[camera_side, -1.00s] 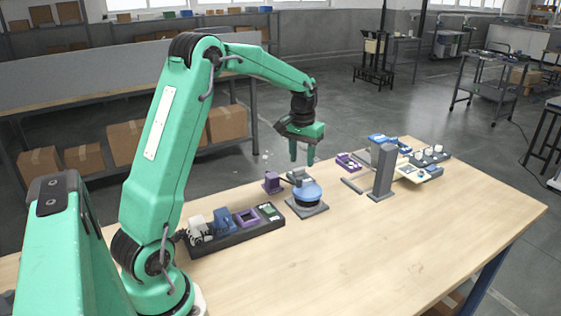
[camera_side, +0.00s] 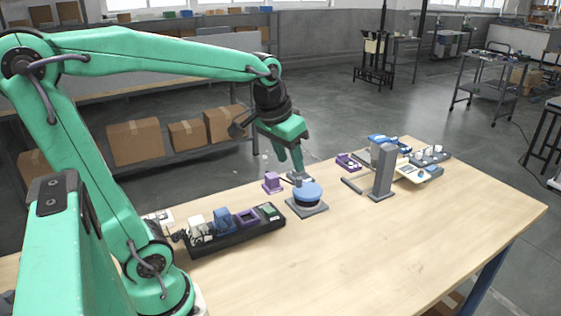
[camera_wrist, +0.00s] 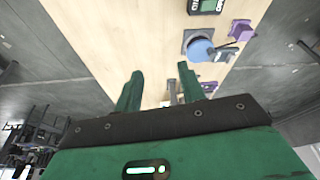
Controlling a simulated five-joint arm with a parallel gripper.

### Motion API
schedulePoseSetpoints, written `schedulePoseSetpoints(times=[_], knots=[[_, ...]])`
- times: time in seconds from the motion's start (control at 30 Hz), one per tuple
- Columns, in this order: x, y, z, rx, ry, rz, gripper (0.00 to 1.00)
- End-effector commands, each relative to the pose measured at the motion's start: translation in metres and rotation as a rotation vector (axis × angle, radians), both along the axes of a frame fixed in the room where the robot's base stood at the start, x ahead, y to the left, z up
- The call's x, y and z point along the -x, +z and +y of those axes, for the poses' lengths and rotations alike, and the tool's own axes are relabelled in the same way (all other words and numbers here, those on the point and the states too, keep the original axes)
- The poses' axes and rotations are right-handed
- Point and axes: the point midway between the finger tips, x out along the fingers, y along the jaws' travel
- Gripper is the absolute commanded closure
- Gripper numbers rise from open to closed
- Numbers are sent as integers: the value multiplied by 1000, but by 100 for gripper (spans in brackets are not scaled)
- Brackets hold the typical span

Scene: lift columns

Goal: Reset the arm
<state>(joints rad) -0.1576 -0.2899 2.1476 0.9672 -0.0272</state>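My gripper (camera_side: 291,160) hangs in the air above the back edge of the table, tilted, behind the round blue-topped device. In the wrist view my gripper (camera_wrist: 157,92) has its two green fingers apart with nothing between them, so it is open. The wooden table (camera_side: 330,250) lies below it. The round blue-topped device (camera_side: 307,195) stands on a grey base on the table. It also shows in the wrist view (camera_wrist: 199,48), beyond the fingers.
A dark tray (camera_side: 240,237) with several coloured parts is at the table's left. A purple block (camera_side: 272,182) stands beside the round device. A grey column (camera_side: 383,172) stands upright to the right, with several small parts behind it. The front right of the table is clear.

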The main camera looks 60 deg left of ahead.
Motion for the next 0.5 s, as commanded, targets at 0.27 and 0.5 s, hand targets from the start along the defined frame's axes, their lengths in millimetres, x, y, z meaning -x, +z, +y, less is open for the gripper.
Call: schedulePoseSetpoints(times=[0.27,0.5], knots=[[48,1,-28,-14,-85,-82,60],[82,-7,-45,-22,-149,-143,60]])
